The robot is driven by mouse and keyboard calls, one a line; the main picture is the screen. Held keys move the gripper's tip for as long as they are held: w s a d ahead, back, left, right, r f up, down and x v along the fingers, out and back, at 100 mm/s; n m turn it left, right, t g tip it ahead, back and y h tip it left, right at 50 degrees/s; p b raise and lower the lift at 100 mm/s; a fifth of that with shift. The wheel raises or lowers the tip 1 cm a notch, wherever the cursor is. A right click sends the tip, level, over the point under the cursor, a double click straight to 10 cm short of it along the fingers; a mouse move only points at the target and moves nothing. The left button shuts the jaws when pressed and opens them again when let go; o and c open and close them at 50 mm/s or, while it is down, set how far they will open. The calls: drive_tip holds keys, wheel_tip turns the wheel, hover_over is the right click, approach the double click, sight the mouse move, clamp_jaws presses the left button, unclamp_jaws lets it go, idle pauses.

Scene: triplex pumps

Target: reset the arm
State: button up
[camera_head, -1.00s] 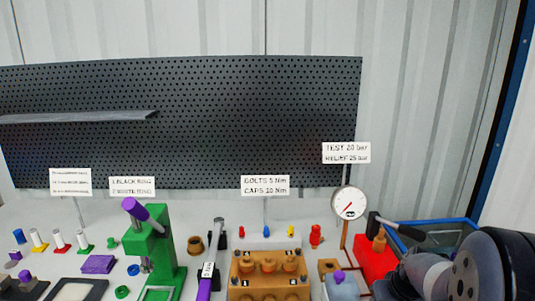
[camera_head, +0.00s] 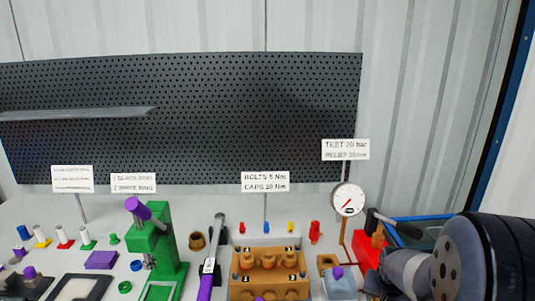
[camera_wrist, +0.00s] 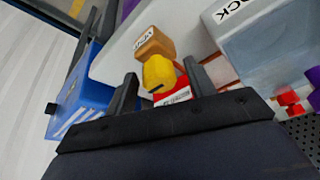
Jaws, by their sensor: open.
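My gripper (camera_wrist: 162,80) shows in the wrist view with its two dark fingers spread apart. A yellow part (camera_wrist: 159,73) and a red piece (camera_wrist: 173,94) with a white label appear between and beyond the fingers. I cannot tell their distance, but no grip on them shows. In the head view my arm fills the lower right corner, and the gripper's fingers cannot be made out there.
A blue-rimmed bin (camera_head: 440,228) stands at the bench's right end, beside a red block (camera_head: 367,254). A gauge (camera_head: 348,200), brown pump block (camera_head: 268,275) and green press (camera_head: 160,250) stand further left. A pegboard (camera_head: 230,110) rises behind.

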drive_tip(key=shift+m+g+h+b, duration=0.3)
drive_tip(key=shift+m+h+b, duration=0.3)
drive_tip(key=shift+m, duration=1.1)
drive_tip(key=shift+s+a+r, duration=0.15)
drive_tip(key=shift+s+r, duration=0.05)
drive_tip(key=shift+r, duration=0.4)
